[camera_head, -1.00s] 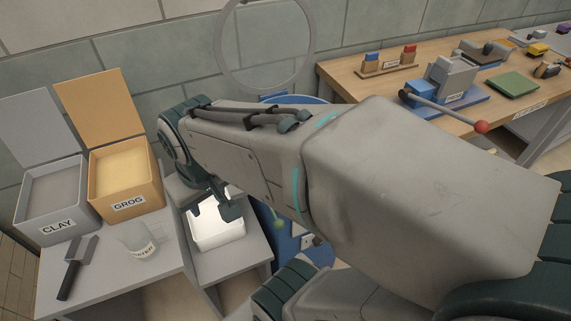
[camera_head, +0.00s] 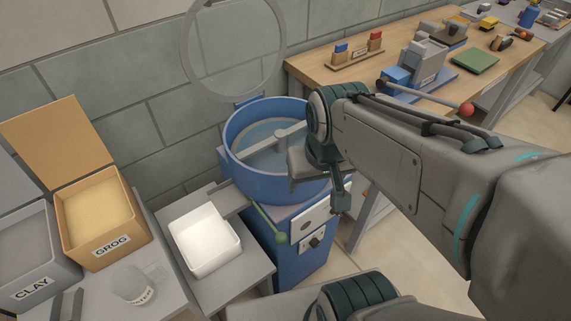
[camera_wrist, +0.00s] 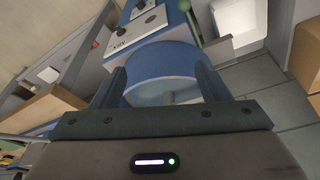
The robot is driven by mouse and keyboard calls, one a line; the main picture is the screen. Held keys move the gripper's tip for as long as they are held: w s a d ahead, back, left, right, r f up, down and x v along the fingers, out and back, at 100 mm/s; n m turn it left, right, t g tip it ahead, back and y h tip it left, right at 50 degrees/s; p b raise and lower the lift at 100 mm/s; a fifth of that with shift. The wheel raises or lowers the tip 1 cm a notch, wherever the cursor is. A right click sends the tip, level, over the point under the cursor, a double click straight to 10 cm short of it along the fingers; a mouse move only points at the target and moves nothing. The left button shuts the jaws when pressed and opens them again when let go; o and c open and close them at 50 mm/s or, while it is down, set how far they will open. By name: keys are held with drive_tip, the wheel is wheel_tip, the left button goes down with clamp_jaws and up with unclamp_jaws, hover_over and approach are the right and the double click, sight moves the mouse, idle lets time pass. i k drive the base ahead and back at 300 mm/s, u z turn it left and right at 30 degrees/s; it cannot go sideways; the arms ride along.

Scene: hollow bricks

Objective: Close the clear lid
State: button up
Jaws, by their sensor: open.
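The clear lid (camera_head: 183,48) is a see-through disc with a grey ring rim. It stands raised, upright behind the blue drum (camera_head: 262,186) of a mixer, leaving the drum's top open. Grey mixing arms (camera_head: 275,138) show inside. My gripper (camera_head: 342,198) is at the drum's right side, pointing down, apart from the lid. In the wrist view my gripper (camera_wrist: 162,84) is open and empty, with the blue drum (camera_wrist: 160,62) seen beyond its fingers. The lid cannot be made out in the wrist view.
A white tray (camera_head: 203,240) stands left of the mixer, near a green-knobbed lever (camera_head: 281,238). GROG (camera_head: 112,247) and CLAY (camera_head: 32,287) boxes and a clear cup (camera_head: 133,285) are at left. A wooden bench (camera_head: 335,80) with tools is at back right. A wall stands behind the lid.

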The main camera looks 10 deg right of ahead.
sight(194, 9)
drive_tip(key=u, duration=2.15)
drive_tip(key=k, duration=1.15)
drive_tip(key=z, duration=1.4)
drive_tip(key=i, duration=1)
